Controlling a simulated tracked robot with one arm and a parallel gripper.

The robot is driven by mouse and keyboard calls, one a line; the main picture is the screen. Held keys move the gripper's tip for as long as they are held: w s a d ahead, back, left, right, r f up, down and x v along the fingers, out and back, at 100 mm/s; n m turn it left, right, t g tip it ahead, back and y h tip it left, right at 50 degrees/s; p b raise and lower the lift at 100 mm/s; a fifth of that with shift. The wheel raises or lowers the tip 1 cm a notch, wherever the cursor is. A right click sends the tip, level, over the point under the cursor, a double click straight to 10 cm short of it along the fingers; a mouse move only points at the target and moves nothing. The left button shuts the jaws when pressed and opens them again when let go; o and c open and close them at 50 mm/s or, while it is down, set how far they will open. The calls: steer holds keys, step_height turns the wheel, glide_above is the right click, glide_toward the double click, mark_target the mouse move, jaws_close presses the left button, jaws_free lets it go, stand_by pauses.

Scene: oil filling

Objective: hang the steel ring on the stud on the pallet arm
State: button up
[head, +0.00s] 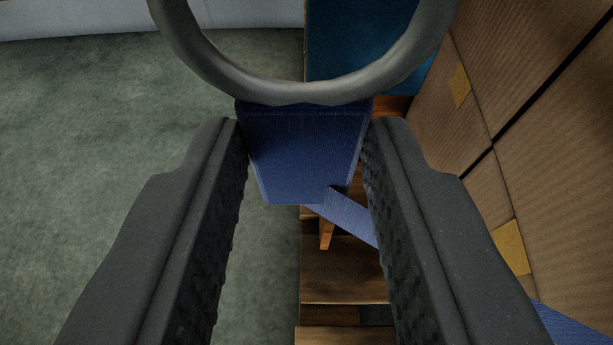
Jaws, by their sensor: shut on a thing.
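The steel ring (290,92), grey and round, is at the top centre of the head view, and its upper part is cut off by the frame edge. A blue webbing tab (305,160) joins the ring's lower side. My gripper (306,135) is shut on this tab, with one black finger on each side, so the ring sits just beyond the fingertips. A blue strap (350,217) shows below the tab and passes behind the right finger. I cannot make out the stud or the pallet arm.
Brown cardboard boxes (430,150) with yellow labels stand close on the right. Wooden pallet boards (340,275) lie below the gripper. A dark blue panel (350,45) shows behind the ring. Green-grey floor (100,140) is clear on the left, with a pale wall base (80,15) at the back.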

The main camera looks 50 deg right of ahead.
mark_target(362, 129)
steer(key=shift+w+d+f, duration=0.1)
steer(key=shift+w+d, duration=0.1)
steer(key=shift+d, duration=0.65)
steer(key=shift+w+d+f, duration=0.1)
steer(key=shift+w+d, duration=0.05)
steer(key=shift+d, duration=0.65)
steer(key=shift+w+d+f, duration=0.15)
steer(key=shift+d+f, duration=0.3)
steer(key=shift+d, duration=0.15)
steer(key=shift+f, duration=0.1)
steer(key=o, duration=1)
